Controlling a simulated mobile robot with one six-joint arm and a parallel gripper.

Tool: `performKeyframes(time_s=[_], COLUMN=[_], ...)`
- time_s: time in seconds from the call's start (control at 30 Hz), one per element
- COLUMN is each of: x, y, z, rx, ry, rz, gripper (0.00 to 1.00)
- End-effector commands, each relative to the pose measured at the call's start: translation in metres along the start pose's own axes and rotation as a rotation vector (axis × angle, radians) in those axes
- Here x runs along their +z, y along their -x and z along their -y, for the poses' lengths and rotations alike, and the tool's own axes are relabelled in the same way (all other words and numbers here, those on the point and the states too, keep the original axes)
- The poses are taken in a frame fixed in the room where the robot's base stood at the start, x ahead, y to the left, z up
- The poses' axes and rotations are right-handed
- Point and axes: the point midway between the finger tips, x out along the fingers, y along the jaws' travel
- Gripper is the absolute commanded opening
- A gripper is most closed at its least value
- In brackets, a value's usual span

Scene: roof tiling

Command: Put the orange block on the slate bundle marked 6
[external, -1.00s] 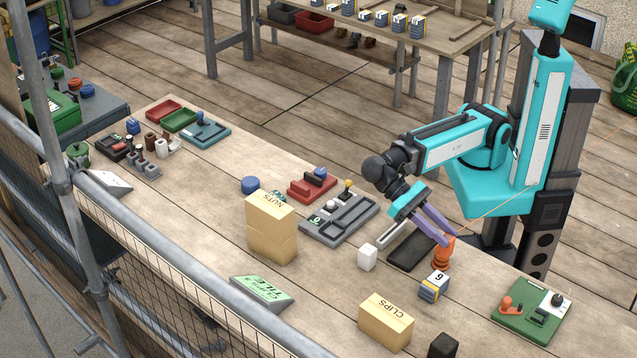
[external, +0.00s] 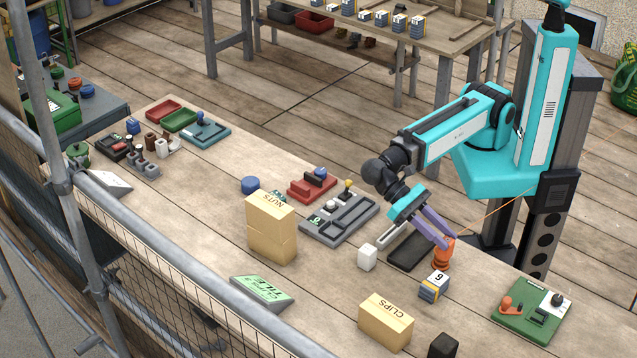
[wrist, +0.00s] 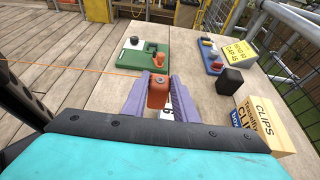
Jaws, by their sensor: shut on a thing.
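The orange block (external: 442,257) stands upright on the table in the external view. My gripper (external: 447,241) has its purple fingers shut on its upper part. In the wrist view the orange block (wrist: 158,92) sits between the two fingertips (wrist: 160,84). The slate bundle marked 6 (external: 434,287), grey with yellow bands and a white label, lies just in front of the orange block in the external view. In the wrist view it is mostly hidden behind my gripper; only a bit of its label (wrist: 168,113) shows. I cannot tell whether the orange block touches the table.
A dark tray (external: 408,251) and a white block (external: 367,257) lie left of my gripper. The CLIPS box (external: 386,322) and a black block (external: 443,346) stand near the front edge. A green board (external: 531,312) is at the right. Bare table lies between it and the bundle.

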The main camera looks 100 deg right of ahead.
Motion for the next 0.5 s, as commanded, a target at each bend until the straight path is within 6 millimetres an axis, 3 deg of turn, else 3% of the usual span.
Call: performKeyframes(time_s=[0.3,0.5], x=[0.000,-0.001], y=[-0.008,-0.011], z=[0.036,0.050], rx=[0.001,0.000], ry=[0.000,0.000], rz=[0.000,0.000], gripper=[0.04,0.04])
